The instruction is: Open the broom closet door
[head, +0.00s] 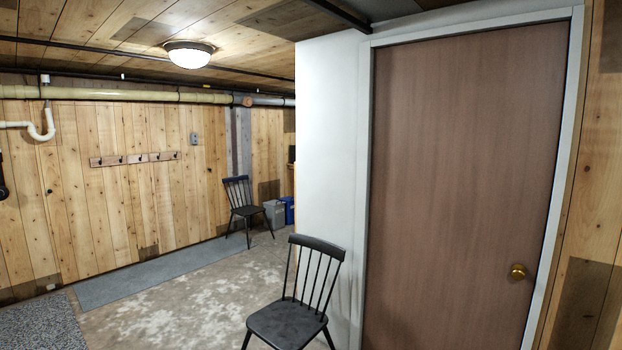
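A brown wooden door (455,190) stands shut in a pale frame at the right of the head view. A round brass knob (518,272) sits low on its right side. The door's bottom edge is out of the picture. Neither of my grippers shows in the head view.
A black spindle-back chair (292,300) stands just left of the door, in front of the white wall (328,150). Another dark chair (243,205) and grey and blue bins (275,214) stand farther back. The concrete floor (185,300) at left is mostly clear, with grey mats (150,275).

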